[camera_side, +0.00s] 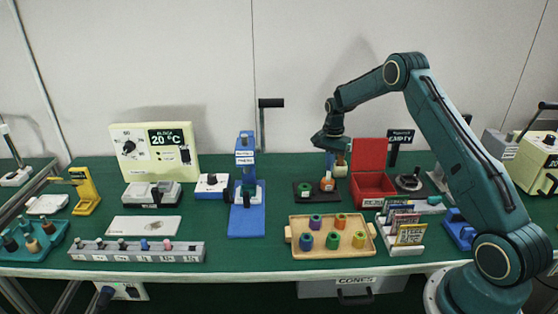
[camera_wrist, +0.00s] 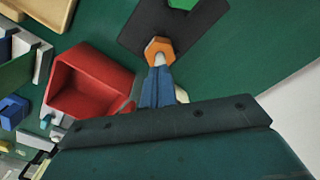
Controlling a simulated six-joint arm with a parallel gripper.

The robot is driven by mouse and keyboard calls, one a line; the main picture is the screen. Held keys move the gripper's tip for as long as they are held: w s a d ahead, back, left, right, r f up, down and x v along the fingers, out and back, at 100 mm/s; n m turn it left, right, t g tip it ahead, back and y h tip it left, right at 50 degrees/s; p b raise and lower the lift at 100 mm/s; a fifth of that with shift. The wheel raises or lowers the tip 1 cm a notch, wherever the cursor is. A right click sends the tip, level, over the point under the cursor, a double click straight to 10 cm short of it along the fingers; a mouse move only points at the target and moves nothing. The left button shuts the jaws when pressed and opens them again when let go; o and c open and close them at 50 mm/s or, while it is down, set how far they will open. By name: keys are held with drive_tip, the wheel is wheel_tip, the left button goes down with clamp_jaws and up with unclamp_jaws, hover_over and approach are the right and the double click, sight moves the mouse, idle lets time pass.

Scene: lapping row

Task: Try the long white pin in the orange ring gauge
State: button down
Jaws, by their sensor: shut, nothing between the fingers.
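The orange ring gauge (camera_side: 327,185) sits on a black plate (camera_side: 315,197). It shows as an orange hexagon (camera_wrist: 158,45) in the wrist view. A short white piece, seemingly the long white pin (camera_wrist: 159,60), shows at the ring, just beyond my fingertips; in the side view a pale tip (camera_side: 328,175) rises above the ring. How deep it sits I cannot tell. My gripper (camera_wrist: 158,72) has its blue fingers together and empty, pointing toward the ring. In the side view my gripper (camera_side: 340,159) hangs above and slightly right of the ring.
A red open bin (camera_side: 373,188) stands close right of the ring. A wooden tray (camera_side: 330,250) with several coloured rings lies in front. A card rack (camera_side: 402,245) stands at front right. A blue stand (camera_side: 246,222) is to the left. Green table between the blue stand and plate is clear.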

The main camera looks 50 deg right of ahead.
drive_tip(key=shift+f, duration=0.25)
drive_tip(key=shift+r, duration=1.55)
drive_tip(key=shift+r, duration=0.15)
wheel_tip(320, 180, up, 14)
drive_tip(key=shift+f, duration=0.25)
wheel_tip(320, 180, down, 10)
drive_tip(key=shift+f, duration=0.1)
idle(0.3)
drive_tip(key=shift+f, duration=2.9)
